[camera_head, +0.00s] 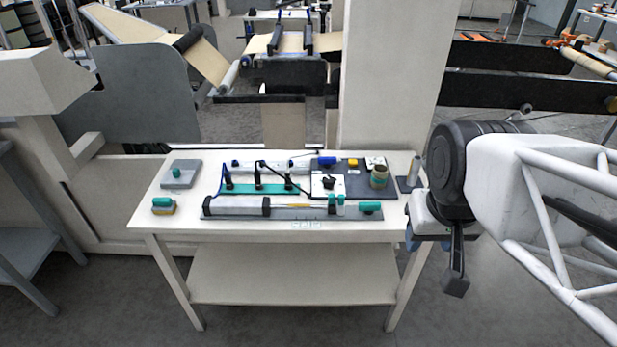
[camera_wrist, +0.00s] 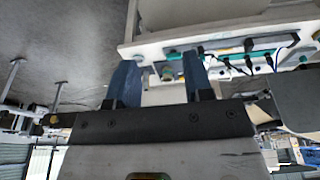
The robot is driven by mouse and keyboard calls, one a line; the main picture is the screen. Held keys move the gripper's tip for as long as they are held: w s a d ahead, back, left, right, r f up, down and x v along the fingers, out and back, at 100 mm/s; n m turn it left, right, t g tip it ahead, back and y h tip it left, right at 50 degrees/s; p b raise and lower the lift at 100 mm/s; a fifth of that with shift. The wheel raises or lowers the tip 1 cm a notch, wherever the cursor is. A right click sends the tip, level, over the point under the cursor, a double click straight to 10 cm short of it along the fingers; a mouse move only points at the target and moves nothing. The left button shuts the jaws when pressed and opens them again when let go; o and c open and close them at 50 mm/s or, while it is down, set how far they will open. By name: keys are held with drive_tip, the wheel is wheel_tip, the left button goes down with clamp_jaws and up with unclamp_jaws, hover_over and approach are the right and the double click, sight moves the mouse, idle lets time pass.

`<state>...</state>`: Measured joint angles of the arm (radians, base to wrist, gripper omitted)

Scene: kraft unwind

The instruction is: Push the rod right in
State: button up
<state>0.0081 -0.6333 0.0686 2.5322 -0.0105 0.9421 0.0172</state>
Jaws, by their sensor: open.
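On the white table (camera_head: 190,222), a long grey fixture (camera_head: 300,213) lies along the front edge. Teal-topped parts (camera_head: 336,203) and a teal handle (camera_head: 370,207) are at the fixture's right end. I cannot tell how deep any rod sits. My gripper (camera_head: 435,262) hangs beyond the table's right edge, apart from the fixture. In the wrist view its two blue fingers (camera_wrist: 160,78) are spread with nothing between them.
Behind the fixture are a teal strip with black clamps (camera_head: 258,186), a blue-ended tube (camera_head: 326,161) and a dark board (camera_head: 322,190) bearing a jar (camera_head: 379,177). A grey block (camera_head: 181,174) is at the left. A small upright cylinder (camera_head: 414,170) stands near the right edge. A pale column rises behind.

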idle(0.6)
drive_tip(key=n+g, duration=0.3)
drive_tip(key=n, duration=1.5)
hover_over(332, 195)
drive_tip(key=f, duration=1.7)
drive_tip(key=shift+s+d+f, duration=0.2)
drive_tip(key=shift+s+d, duration=0.05)
drive_tip(key=shift+s, duration=0.15)
drive_tip(key=shift+w+a+f, duration=0.25)
drive_tip(key=shift+w+f, duration=0.15)
drive_tip(key=shift+f, duration=0.1)
drive_tip(key=shift+f, duration=0.1)
drive_tip(key=shift+f, duration=3.8)
